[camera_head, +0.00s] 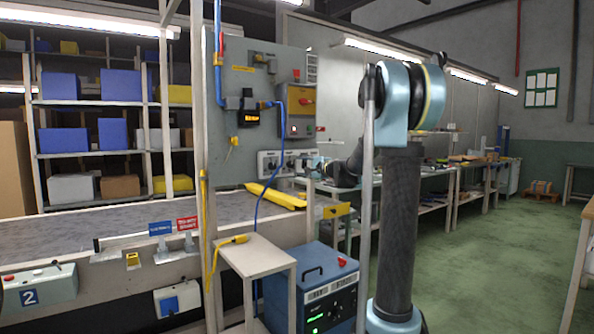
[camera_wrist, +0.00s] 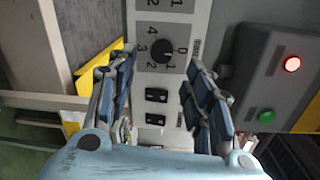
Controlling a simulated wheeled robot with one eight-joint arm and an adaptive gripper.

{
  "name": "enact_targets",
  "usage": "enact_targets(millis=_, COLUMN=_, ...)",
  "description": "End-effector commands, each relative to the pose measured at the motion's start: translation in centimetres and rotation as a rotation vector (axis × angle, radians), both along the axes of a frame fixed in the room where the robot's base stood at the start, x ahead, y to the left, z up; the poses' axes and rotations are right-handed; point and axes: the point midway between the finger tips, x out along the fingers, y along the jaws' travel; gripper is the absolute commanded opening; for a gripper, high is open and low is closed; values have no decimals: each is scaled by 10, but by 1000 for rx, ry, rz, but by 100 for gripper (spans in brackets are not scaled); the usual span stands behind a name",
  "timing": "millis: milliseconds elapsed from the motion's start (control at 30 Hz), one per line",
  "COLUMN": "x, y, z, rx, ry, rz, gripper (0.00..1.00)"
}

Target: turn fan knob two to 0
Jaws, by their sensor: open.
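A black round knob (camera_wrist: 162,52) sits on a pale panel in the wrist view, with the numbers 0 to 4 printed around it. Which number its pointer faces is too small to tell. My gripper (camera_wrist: 156,58) is open, with blue-padded fingers to the left and right of this knob; I cannot tell whether they touch it. Another dial's numbers show at the top edge, cut off. In the head view the white knob panel (camera_head: 270,163) is on the grey cabinet, and my gripper (camera_head: 314,163) is at its right side, partly hidden by its own arm.
Two black switches (camera_wrist: 156,107) lie below the knob in the wrist view. A box with a red lamp (camera_wrist: 292,64) and green button (camera_wrist: 266,116) is at the right. A yellow bar (camera_head: 275,196) lies below the panel; a blue cable (camera_head: 262,200) hangs in front of the cabinet.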

Motion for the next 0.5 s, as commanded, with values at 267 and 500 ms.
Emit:
enact_targets(millis=267, x=-32, y=-24, z=2, rx=0, ry=0, rz=-2, gripper=47)
enact_targets(millis=500, x=-42, y=-30, z=2, rx=-1, ry=1, rz=0, gripper=47)
